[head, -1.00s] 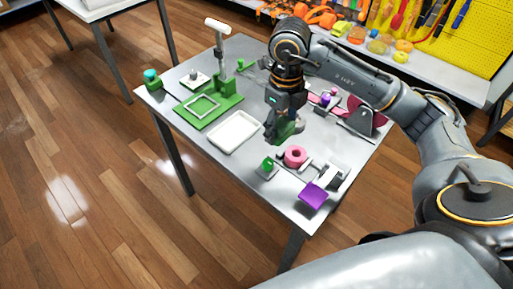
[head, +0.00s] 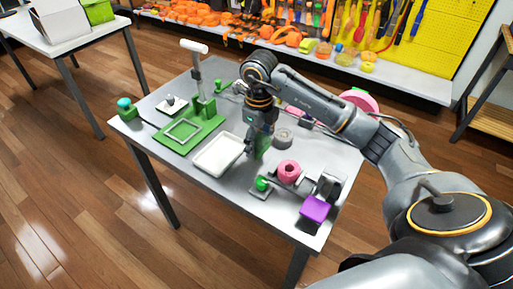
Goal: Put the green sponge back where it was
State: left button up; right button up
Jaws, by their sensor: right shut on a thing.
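My right gripper (head: 256,147) is shut on the green sponge (head: 263,145), which shows only in part between and beside the fingers. It is over the grey table, just right of the white tray (head: 218,155) and behind the pink ring (head: 288,169). I cannot tell whether the sponge touches the table. The tray looks empty. My left gripper is not in view.
A green base with a square frame (head: 180,133) and an upright post stands left of the tray. A grey roll (head: 283,136) is right of the gripper. A purple pad (head: 315,208) is near the front corner. Orange straps (head: 283,36) lie on the back shelf.

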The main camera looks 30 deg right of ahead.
aim_at(257, 136)
jog(key=w+f, duration=0.2)
jog(key=shift+d+f, duration=0.3)
jog(key=shift+d, duration=0.05)
notch_tip(257, 136, down, 2)
jog(key=shift+s+f+p, duration=0.1)
jog(key=shift+f+p, duration=0.1)
jog(key=shift+p, duration=0.55)
jog(key=shift+f, duration=0.25)
jog(key=shift+f, duration=0.1)
jog(key=shift+f+b, duration=0.15)
jog(key=shift+b, duration=0.15)
jog(key=o, duration=1)
jog(key=shift+r, duration=0.25)
